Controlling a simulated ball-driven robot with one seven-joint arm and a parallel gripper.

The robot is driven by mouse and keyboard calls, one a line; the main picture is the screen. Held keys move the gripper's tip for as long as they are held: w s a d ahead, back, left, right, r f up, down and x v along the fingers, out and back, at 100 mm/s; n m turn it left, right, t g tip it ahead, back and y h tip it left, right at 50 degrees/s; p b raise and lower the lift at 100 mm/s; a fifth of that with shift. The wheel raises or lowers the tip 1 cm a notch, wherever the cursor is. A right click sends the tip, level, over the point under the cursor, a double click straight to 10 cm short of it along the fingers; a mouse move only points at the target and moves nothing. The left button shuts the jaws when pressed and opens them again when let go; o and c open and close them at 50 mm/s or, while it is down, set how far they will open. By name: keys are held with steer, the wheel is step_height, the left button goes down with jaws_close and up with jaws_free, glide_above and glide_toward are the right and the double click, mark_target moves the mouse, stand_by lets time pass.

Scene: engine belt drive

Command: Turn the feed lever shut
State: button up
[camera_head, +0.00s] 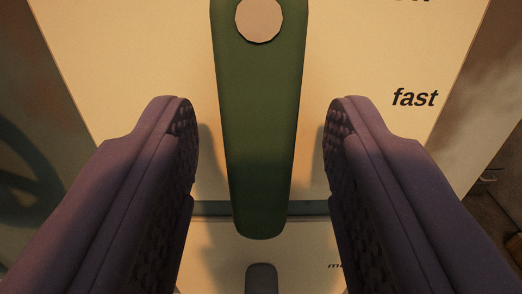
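A green lever (258,130) hangs from a round pale pivot (259,20) at the top middle of the camera view. It points straight down the picture and its rounded lower end is free. I take it for the feed lever, though no label naming it shows. My gripper (261,125) is open, with one dark purple padded finger on each side of the lever. A gap shows between each finger and the lever, so neither touches it.
The lever sits on a cream panel (350,60) marked "fast" (415,98) at right, with cut-off lettering above. Below is another pale panel with a small grey rounded piece (261,278) and partly hidden lettering. A dark spoked wheel shape (25,175) shows at left.

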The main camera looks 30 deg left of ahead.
steer(key=p+v, duration=0.2)
steer(key=v, duration=0.5)
steer(key=shift+s+d, duration=0.2)
steer(key=shift+s, duration=0.15)
steer(key=w+d+r+m+t+h, duration=0.15)
steer(key=d+r+h, duration=0.3)
steer(key=r, duration=0.45)
steer(key=w+d+r+m+t+h, duration=0.1)
steer(key=w+d+r+m+h, duration=0.3)
steer(key=r, duration=0.6)
steer(key=s+d+r+m+g+h, duration=0.1)
steer(key=s+d+r, duration=0.3)
steer(key=s+r, duration=1)
steer(key=shift+d+r+g, duration=0.15)
steer(key=shift+r+g, duration=0.4)
steer(key=shift+r, duration=0.25)
